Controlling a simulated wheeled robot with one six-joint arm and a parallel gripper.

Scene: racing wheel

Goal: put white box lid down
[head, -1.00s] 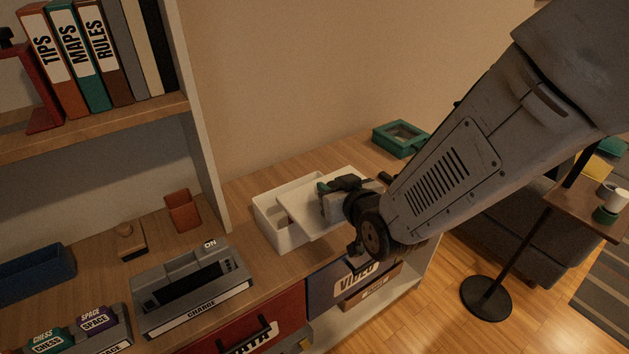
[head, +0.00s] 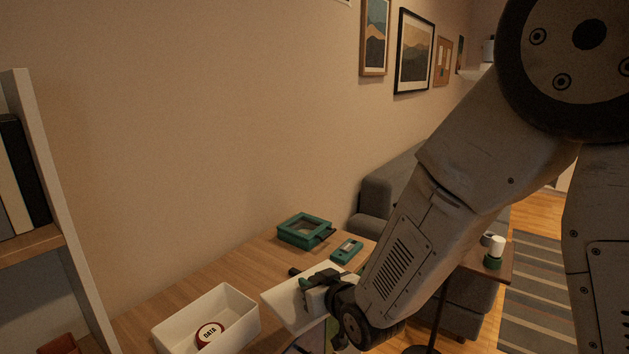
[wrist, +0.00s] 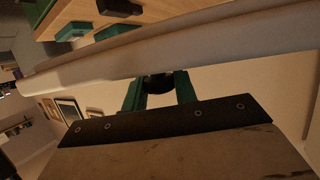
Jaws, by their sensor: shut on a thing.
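The white box lid (head: 287,301) is a flat pale panel, held slightly tilted at the right of the white box, over or near the desk's front edge. My gripper (head: 318,283) is shut on it. In the wrist view the lid (wrist: 160,57) spans the picture, with the green fingers (wrist: 160,92) at its edge. The white box (head: 240,312) stands open on the wooden desk (head: 190,284). A round red and white piece marked DATA (head: 209,334) lies inside it. I cannot tell whether the lid touches the desk.
A green framed box (head: 303,230) and a small green device (head: 347,250) lie on the desk behind the lid. A small dark object (head: 294,271) is close beside the lid. Bare desk lies between the white box and the green box. A shelf (head: 62,200) stands left.

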